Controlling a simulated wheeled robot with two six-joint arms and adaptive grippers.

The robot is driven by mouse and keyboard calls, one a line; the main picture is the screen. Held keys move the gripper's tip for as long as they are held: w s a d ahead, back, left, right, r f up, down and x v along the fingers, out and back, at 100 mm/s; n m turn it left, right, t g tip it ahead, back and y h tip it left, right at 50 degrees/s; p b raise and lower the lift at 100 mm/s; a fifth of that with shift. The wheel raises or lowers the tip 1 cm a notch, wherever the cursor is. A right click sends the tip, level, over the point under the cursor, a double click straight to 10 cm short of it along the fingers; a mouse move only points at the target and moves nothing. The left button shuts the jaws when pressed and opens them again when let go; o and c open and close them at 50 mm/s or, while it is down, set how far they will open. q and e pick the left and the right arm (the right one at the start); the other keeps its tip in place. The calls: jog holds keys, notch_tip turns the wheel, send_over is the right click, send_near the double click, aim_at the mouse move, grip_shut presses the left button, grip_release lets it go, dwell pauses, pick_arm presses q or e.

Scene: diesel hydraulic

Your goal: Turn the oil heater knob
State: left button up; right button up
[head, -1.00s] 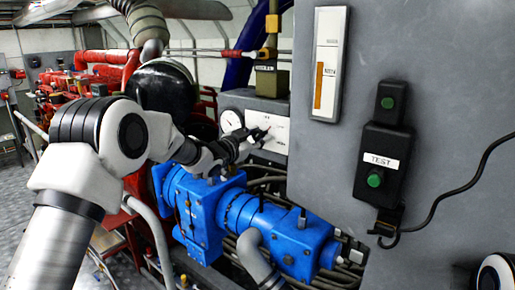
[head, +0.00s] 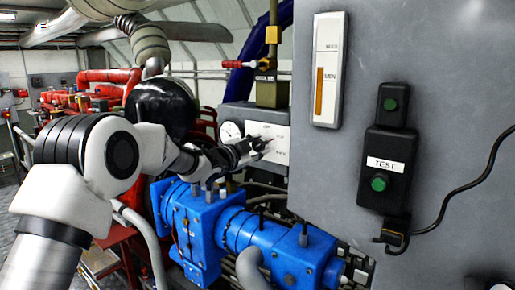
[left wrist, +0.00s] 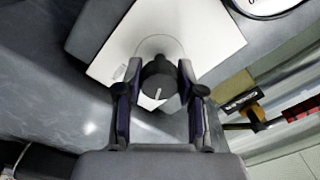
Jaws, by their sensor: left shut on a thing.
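The knob (left wrist: 158,88) is small, round and dark with a white pointer line, on a white panel (left wrist: 205,40). In the left wrist view it sits between the two fingers of my left gripper (left wrist: 159,92), which is shut on it. The white line points toward the bottom of that view, slightly left. In the head view the white panel (head: 278,133) is on a grey box, and my left gripper (head: 259,147) reaches it from the left. The knob is mostly hidden by the fingers there. My right gripper is out of view.
A round gauge (head: 231,131) is left of the panel. Blue pump housings (head: 240,230) and pipes lie below my left arm. A grey cabinet (head: 440,60) with a black TEST box (head: 387,165) and hanging cable stands at right.

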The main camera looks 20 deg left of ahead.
pick_arm(q)
jog(key=o, duration=1.2)
jog(key=shift+c, duration=0.2)
jog(key=shift+w, duration=0.1)
jog(key=v, duration=1.2)
